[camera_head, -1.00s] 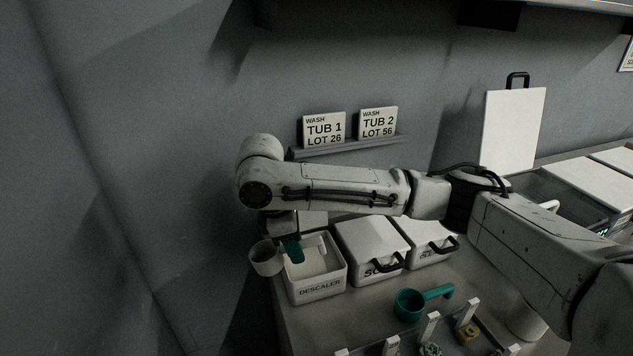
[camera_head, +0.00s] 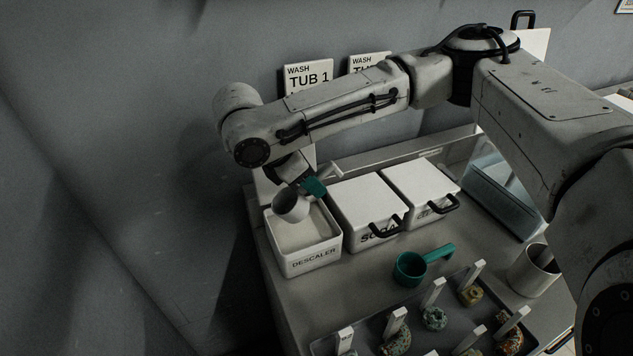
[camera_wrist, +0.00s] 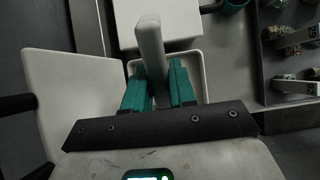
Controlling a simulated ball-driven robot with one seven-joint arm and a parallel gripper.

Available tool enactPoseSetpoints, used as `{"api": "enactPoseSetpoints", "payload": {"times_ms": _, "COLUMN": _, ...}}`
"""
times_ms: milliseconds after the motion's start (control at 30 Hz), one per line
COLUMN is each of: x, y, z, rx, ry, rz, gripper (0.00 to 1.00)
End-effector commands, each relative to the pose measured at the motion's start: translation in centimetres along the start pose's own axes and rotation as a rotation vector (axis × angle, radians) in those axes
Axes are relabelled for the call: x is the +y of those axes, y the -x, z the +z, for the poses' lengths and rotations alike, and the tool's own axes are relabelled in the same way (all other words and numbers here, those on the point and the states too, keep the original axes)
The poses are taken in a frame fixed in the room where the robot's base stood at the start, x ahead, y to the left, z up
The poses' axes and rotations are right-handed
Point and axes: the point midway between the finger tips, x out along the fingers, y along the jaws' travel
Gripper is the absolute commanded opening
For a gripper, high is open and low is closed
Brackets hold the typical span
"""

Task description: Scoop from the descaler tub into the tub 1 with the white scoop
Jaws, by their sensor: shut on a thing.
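My gripper (camera_head: 313,187) is shut on the white scoop (camera_head: 291,206), its teal fingers closed around the handle. In the wrist view the scoop handle (camera_wrist: 150,45) stands between the two fingers (camera_wrist: 160,85). In the head view, the cup appears over the back of the open descaler tub (camera_head: 316,257); its exact height is unclear. The tub holds pale material. I cannot see what is in the cup. A card reading TUB 1 (camera_head: 308,80) stands on the wall ledge, partly behind my arm; I cannot identify that tub itself.
Two lidded white boxes (camera_head: 367,212) with black handles stand right of the descaler tub. A teal scoop (camera_head: 410,268) lies in front of them. A tray (camera_head: 375,333) of several small items and a white cup (camera_head: 534,271) are nearer. A clear-walled bin (camera_head: 500,197) is behind.

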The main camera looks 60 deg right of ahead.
Motion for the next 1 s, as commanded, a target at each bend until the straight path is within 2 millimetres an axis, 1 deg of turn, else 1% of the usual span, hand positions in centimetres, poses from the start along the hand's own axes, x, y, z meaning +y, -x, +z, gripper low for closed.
{"api": "enactPoseSetpoints", "payload": {"times_ms": 33, "x": 0.1, "y": -0.4, "z": -0.6, "rx": -0.034, "ry": 0.003, "rz": 0.004, "gripper": 0.00}}
{"api": "enactPoseSetpoints", "payload": {"times_ms": 67, "x": 0.1, "y": -0.4, "z": -0.8, "rx": -0.053, "ry": 0.002, "rz": 0.006, "gripper": 0.00}}
{"api": "enactPoseSetpoints", "payload": {"times_ms": 700, "x": 0.0, "y": -5.3, "z": -3.8, "rx": -0.038, "ry": 0.001, "rz": -0.001, "gripper": 0.00}}
{"api": "enactPoseSetpoints", "payload": {"times_ms": 1000, "x": 0.0, "y": -7.0, "z": -4.9, "rx": -0.038, "ry": -0.001, "rz": 0.000, "gripper": 0.00}}
